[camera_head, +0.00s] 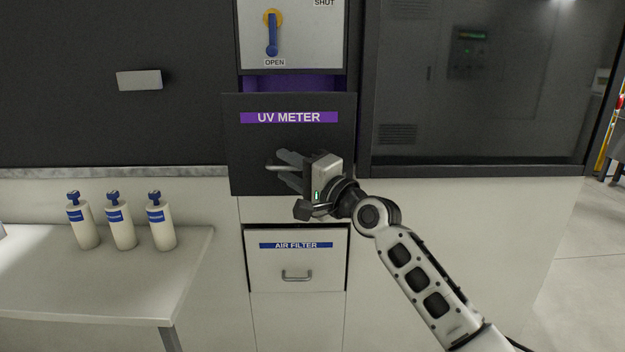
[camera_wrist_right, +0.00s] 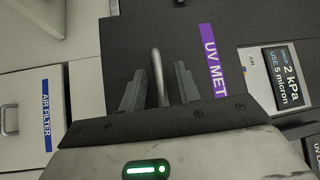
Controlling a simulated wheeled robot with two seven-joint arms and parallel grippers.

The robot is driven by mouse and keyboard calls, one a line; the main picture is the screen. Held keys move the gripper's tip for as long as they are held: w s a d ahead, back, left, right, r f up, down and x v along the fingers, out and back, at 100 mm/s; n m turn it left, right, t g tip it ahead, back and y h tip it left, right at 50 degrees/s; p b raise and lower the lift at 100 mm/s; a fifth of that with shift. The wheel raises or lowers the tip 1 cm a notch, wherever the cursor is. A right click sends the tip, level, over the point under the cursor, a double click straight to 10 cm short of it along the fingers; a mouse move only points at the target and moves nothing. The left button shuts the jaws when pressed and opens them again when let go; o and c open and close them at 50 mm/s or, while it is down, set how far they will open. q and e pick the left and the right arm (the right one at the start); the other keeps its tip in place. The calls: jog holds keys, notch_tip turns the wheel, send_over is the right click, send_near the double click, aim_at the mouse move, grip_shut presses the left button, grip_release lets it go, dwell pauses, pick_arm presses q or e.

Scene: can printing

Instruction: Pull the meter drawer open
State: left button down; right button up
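The dark UV METER drawer (camera_head: 255,140) stands pulled out in the head view, with purple interior showing above its front. Its purple label shows in both views. My right gripper (camera_head: 285,170) is at the drawer's metal handle (camera_head: 277,168). In the right wrist view the handle (camera_wrist_right: 157,75) lies between the two fingers of my right gripper (camera_wrist_right: 158,90). Gaps show on both sides of the handle, so the fingers are open around it and not clamped. My left gripper is out of view.
The AIR FILTER drawer (camera_head: 296,262) below is shut. A panel with a blue lever (camera_head: 272,38) is above. A white table (camera_head: 130,290) at left holds three bottles (camera_head: 120,228). A dark window (camera_head: 490,100) is at right. Floor shows at far right.

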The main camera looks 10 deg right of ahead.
jog(key=b+v, duration=0.2)
jog(key=v, duration=1.3)
jog(key=shift+s, duration=0.15)
jog(key=shift+d+f, duration=0.1)
jog(key=shift+d, duration=0.05)
jog(key=s+a+f+n+g+h, duration=0.1)
jog(key=s+f+n+h, duration=0.15)
jog(key=f, duration=0.75)
jog(key=s+a+f+n+g+h, duration=0.15)
jog(key=s+f, duration=0.25)
jog(key=f, duration=0.7)
jog(key=s+f+n+g+h, duration=0.3)
jog(key=s+f+n, duration=0.5)
jog(key=s+f, duration=0.7)
jog(key=shift+s+a+f+h, duration=0.25)
jog(key=shift+s+f+h, duration=0.05)
jog(key=shift+s+h, duration=0.35)
jog(key=shift+d, duration=0.1)
